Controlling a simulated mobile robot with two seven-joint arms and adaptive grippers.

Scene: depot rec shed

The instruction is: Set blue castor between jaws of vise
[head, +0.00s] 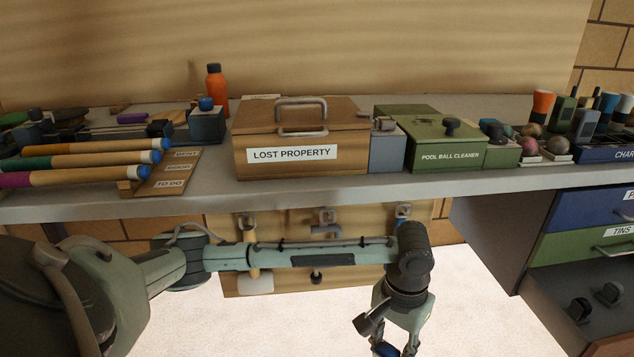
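My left arm reaches across below the bench front. Its gripper (394,344) points down over the pale floor, its fingertips cut by the bottom edge. My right gripper is not in view. I cannot make out a vise with certainty. A small grey block with a metal fitting (387,145) stands on the bench between the brown and green boxes.
The bench (330,190) holds a brown LOST PROPERTY box (250,155), a green POOL BALL CLEANER box (425,155), an orange bottle (216,88) and coloured-tipped cues (90,160) at left. Two dark castors (608,294) lie in an open drawer at lower right. The bench's front strip is clear.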

